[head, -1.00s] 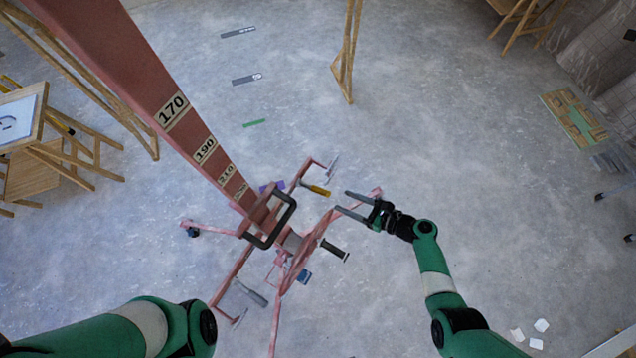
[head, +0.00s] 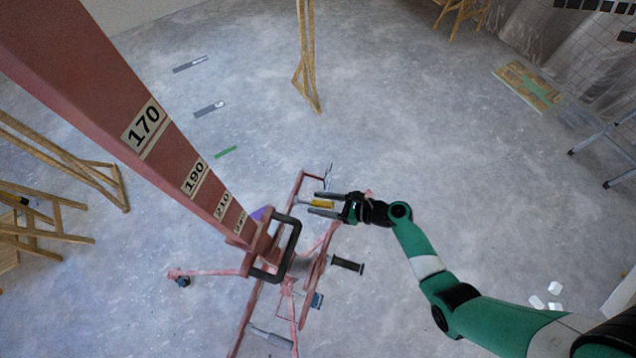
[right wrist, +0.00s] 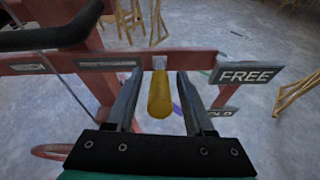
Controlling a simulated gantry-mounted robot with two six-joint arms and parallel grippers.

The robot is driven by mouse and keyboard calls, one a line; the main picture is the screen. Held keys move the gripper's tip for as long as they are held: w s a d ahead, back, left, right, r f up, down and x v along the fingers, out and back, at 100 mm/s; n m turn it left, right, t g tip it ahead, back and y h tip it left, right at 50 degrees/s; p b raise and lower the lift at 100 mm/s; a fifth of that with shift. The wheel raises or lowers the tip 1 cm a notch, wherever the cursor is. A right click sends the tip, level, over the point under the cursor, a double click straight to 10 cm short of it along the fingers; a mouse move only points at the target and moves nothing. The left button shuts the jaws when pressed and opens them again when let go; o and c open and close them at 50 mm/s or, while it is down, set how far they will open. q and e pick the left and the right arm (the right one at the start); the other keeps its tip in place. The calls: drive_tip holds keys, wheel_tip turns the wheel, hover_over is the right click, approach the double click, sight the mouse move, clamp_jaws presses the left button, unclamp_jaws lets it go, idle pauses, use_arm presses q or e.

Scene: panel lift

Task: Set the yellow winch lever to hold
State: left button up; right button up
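The yellow winch lever (head: 322,204) is on the red panel lift, and its handle also shows in the right wrist view (right wrist: 160,95). My right gripper (head: 314,203) is open, with one finger on each side of the handle. In the right wrist view gaps show between the handle and both fingers. A FREE plate (right wrist: 250,75) is to the right of the lever, level with its upper end. A partly hidden HOLD plate (right wrist: 220,113) shows lower, behind the right finger. My left gripper is out of view.
The lift's red mast (head: 95,95) rises at left, with a dark handle loop (head: 291,250) beside it. A black crank grip (head: 346,264) sticks out below my right gripper. Wooden trestles (head: 75,165) stand at left.

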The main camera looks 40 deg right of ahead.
clamp_jaws()
idle(1.2)
